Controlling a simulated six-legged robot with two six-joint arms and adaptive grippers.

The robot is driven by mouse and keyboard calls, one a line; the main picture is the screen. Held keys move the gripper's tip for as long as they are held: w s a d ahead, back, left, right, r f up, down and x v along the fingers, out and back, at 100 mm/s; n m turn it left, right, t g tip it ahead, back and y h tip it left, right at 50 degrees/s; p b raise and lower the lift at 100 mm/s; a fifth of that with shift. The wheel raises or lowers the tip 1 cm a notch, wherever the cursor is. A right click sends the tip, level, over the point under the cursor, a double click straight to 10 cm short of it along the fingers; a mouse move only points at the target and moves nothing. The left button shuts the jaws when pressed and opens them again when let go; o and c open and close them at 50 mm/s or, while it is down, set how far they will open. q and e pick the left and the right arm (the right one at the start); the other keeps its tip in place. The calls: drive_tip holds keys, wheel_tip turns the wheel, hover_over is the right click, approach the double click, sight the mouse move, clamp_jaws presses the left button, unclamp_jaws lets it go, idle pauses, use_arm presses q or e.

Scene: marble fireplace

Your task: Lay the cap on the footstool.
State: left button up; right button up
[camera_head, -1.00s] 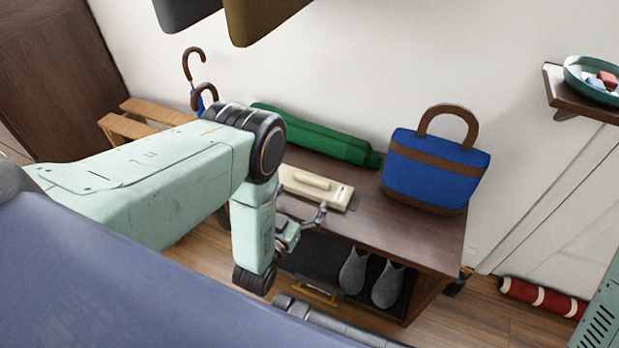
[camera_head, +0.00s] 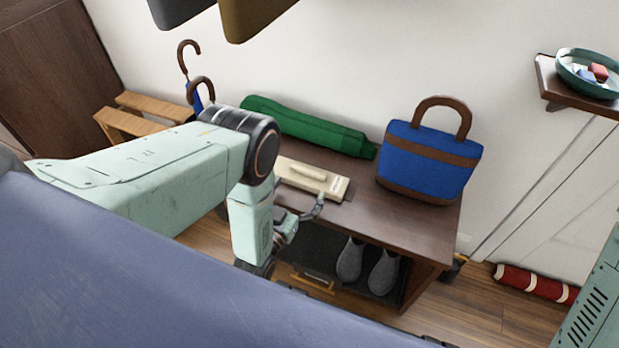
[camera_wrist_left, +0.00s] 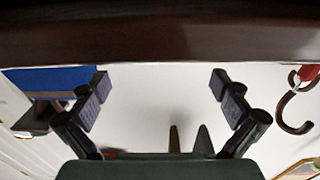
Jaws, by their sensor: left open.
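I make out no cap in either view. A low light-wood slatted piece (camera_head: 135,118) stands by the wall at the far left of the head view; I cannot tell whether it is the footstool. My left gripper (camera_head: 308,214) is in front of the dark wooden bench (camera_head: 405,228), near its front edge, partly hidden by its own arm. In the left wrist view its two fingers (camera_wrist_left: 160,88) are spread, with nothing between them. My right gripper is not in view.
On the bench are a beige flat object (camera_head: 312,178), a green roll (camera_head: 310,130) and a blue bag (camera_head: 425,160). Grey shoes (camera_head: 365,265) sit on the shelf below. Umbrellas (camera_head: 192,85) stand behind. A tray (camera_head: 585,75) rests on a wall shelf. A red roll (camera_head: 535,284) lies on the floor.

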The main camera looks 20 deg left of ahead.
sight(307, 173)
use_arm(q)
drive_tip(key=w+b, duration=0.1)
drive_tip(key=w, duration=0.3)
drive_tip(key=shift+b, duration=0.3)
drive_tip(key=shift+w+r, duration=0.1)
drive_tip(key=shift+w, duration=0.25)
